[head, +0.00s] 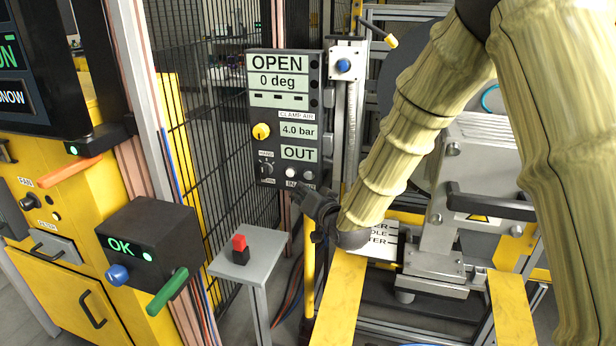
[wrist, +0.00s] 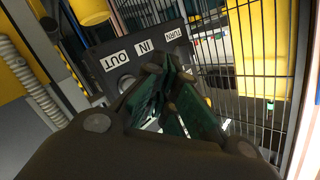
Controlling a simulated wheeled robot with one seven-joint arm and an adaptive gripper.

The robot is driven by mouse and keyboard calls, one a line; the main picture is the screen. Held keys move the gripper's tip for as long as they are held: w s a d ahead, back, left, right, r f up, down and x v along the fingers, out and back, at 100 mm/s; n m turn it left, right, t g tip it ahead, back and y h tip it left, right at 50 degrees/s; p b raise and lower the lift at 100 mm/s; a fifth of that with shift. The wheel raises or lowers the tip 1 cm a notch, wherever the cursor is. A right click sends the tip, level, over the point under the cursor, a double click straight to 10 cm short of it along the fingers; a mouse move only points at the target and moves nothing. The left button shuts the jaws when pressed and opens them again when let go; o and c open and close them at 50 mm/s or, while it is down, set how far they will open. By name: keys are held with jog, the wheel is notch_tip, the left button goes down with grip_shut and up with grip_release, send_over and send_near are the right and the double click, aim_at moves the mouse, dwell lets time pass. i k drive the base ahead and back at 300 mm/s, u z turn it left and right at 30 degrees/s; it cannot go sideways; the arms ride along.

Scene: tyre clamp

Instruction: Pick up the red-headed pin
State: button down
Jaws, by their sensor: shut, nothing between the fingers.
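The red-headed pin (head: 239,249) stands upright on a small grey stand (head: 270,244) in the head view. Its head is red and its lower part is black. My gripper (head: 297,193) is to the right of the pin and higher in the picture, at the lower edge of a dark control panel (head: 285,100). In the wrist view my gripper's green-padded fingers (wrist: 168,72) are closed together and empty, in front of the panel's OUT, IN and TURN labels. I cannot tell whether the fingertips touch the panel. The pin does not show in the wrist view.
A black OK box (head: 150,235) with a green handle (head: 167,292) is left of the stand. A black mesh fence (head: 205,130) is behind it. A yellow post (head: 308,270) and clamp machine (head: 440,220) are to the right. Space above the stand looks clear.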

aim_at(239, 241)
jog(key=k, duration=1)
